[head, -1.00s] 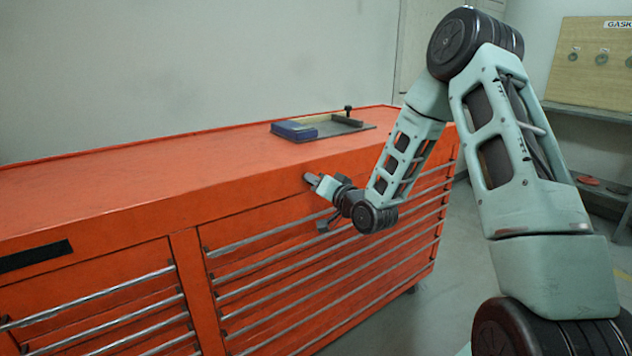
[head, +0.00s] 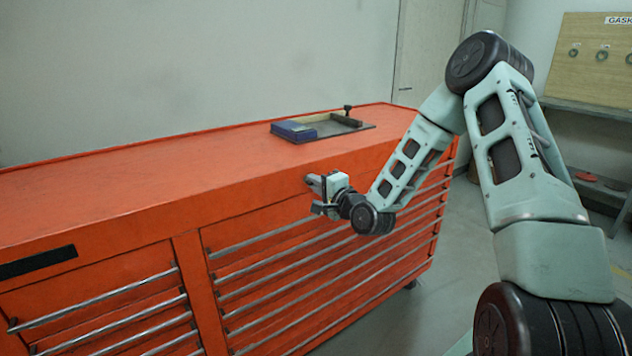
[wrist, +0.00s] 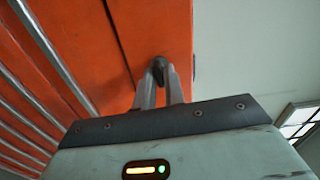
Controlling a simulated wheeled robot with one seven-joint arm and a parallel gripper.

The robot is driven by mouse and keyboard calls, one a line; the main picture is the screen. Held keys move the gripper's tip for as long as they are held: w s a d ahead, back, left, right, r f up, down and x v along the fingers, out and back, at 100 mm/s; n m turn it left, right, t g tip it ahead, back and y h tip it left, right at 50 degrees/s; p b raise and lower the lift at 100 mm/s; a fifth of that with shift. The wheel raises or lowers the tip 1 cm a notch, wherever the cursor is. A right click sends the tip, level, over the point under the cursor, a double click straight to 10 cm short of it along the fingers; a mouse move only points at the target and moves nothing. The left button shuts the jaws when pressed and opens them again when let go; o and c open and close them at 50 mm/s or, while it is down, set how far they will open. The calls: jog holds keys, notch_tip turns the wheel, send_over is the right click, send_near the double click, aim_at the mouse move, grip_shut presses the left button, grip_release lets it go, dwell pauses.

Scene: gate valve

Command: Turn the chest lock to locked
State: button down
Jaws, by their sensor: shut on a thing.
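The orange tool chest (head: 180,195) fills the left and middle of the head view. My gripper (head: 312,184) is at the upper front face of the chest, just under its top edge. In the wrist view, my gripper's two fingers (wrist: 159,78) are shut on a small dark piece, the chest lock (wrist: 158,66), against the orange front. The lock is mostly hidden between the fingertips, and I cannot tell its turned position. In the head view the lock is hidden by my gripper.
A dark tray with a blue box (head: 294,131) lies on the chest top. Long metal drawer handles (head: 270,234) run along the front below my gripper. A board with rings (head: 590,60) and a shelf stand at the right.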

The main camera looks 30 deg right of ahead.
jog(key=shift+f+m, duration=0.1)
jog(key=shift+m, duration=0.4)
jog(key=c, duration=1.6)
grip_release()
jog(key=shift+o, duration=0.2)
jog(key=shift+s, duration=0.15)
jog(key=s+p, duration=0.9)
jog(key=s, duration=0.8)
jog(key=shift+d, duration=0.3)
jog(key=shift+s, duration=0.1)
